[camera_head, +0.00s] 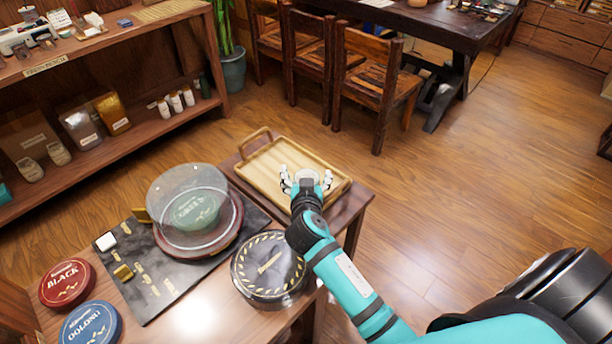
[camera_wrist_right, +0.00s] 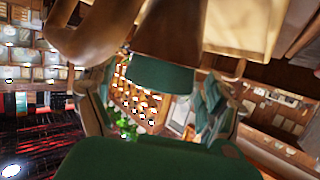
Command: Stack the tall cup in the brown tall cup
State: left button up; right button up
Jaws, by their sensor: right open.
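My right gripper (camera_head: 306,179) is open over the right part of the wooden tray (camera_head: 258,170). A pale round shape shows between its fingers, too small to identify. In the right wrist view, a brown rounded shape (camera_wrist_right: 88,35) is at the upper left and another brown form (camera_wrist_right: 185,30) is at the top centre, beyond the fingers. They may be cups, but I cannot tell which is the tall cup or the brown tall cup. My gripper hides part of the tray. My left gripper is not in view.
The tray stands on a wooden table. A clear dome (camera_head: 190,190) covers a green tin left of it. Wooden chairs (camera_head: 372,80) stand behind.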

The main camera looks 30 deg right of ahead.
jog(key=b+v, duration=0.1)
jog(key=v, duration=1.1)
jog(key=shift+s+a, duration=0.1)
